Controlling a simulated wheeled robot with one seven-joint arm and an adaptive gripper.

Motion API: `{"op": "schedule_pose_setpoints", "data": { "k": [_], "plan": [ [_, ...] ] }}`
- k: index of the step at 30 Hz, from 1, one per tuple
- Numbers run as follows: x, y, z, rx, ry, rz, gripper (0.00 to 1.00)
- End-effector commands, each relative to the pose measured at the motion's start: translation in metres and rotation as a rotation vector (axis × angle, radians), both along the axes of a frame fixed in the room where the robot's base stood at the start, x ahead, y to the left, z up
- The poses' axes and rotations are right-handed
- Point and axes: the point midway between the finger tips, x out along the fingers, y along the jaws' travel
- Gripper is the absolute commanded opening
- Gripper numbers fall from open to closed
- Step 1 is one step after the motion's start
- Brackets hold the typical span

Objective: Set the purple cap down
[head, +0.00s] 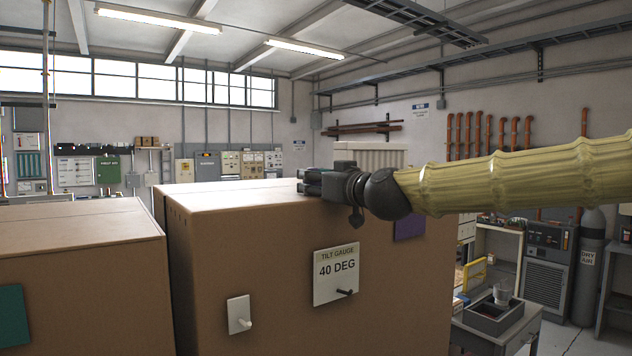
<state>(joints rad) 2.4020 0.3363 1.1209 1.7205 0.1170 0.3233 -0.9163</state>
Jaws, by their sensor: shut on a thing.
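My gripper (308,182) is at the top of the large brown cabinet (240,255), near its far right part. The arm reaches in from the right, and the fingers point left, low over the flat top. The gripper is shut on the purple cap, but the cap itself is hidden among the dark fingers. I cannot tell whether the cap touches the cabinet top. A flat purple panel (409,225) is on the cabinet's face, below my wrist and partly behind it.
A second brown cabinet (80,245) stands on the left, with a narrow gap between. The large cabinet's face carries a "TILT GAUGE 40 DEG" plate (336,273) and a white switch plate (239,314). A grey tray (492,314) sits on a desk at the lower right.

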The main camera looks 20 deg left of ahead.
Motion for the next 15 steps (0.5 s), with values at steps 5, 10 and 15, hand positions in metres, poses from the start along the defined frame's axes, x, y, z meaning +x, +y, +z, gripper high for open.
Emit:
{"op": "schedule_pose_setpoints", "data": {
  "k": [5,10,15],
  "plan": [
    [0.000,0.000,-0.006,0.000,0.001,0.000,0.21],
    [0.000,0.000,-0.012,-0.002,0.002,0.000,0.21],
    [0.000,0.001,-0.018,-0.007,0.004,0.002,0.21]
  ]
}}
